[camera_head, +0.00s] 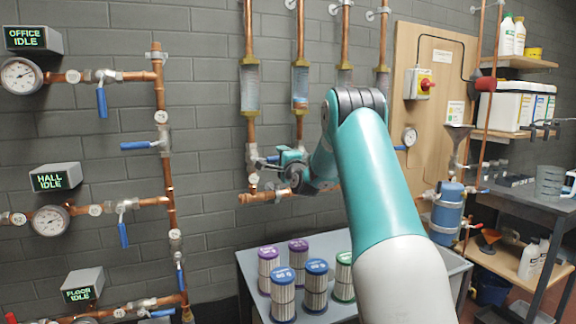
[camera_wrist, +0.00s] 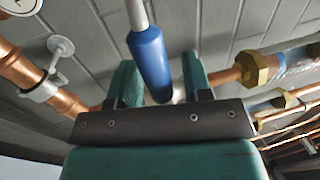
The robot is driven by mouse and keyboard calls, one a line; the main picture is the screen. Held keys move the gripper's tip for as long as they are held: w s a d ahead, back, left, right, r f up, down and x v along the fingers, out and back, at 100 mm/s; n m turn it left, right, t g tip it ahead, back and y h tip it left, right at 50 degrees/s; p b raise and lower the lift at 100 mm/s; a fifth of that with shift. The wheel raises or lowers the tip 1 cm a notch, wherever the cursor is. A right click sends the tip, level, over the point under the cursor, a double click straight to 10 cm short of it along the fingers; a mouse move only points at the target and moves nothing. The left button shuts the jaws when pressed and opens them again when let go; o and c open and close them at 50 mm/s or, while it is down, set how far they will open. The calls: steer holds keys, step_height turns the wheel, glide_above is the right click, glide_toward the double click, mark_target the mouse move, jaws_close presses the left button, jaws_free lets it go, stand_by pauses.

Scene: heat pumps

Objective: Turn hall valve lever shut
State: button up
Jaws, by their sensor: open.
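The HALL IDLE display (camera_head: 56,178) is on the left wall above a pipe with a gauge and a valve. That valve's blue lever (camera_head: 123,235) hangs straight down, far left of my gripper. My gripper (camera_head: 284,163) is at the central pipes, below the sight glasses. In the wrist view, my gripper (camera_wrist: 162,75) is open, with a blue lever handle (camera_wrist: 151,58) between its two teal fingers. The handle's lower end is near the dark palm plate. I see no clear grip on it. My gripper partly hides this valve in the head view, and no readable label names it.
Copper pipes and sight glasses (camera_head: 250,87) stand close around my gripper. A grey table (camera_head: 250,272) with several filter cartridges is below. A wooden panel (camera_head: 432,75) with a red switch and a blue cylinder (camera_head: 447,215) are to the right.

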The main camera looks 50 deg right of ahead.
steer(key=b+v, duration=0.8)
steer(key=v, duration=0.9)
steer(key=shift+f, duration=0.15)
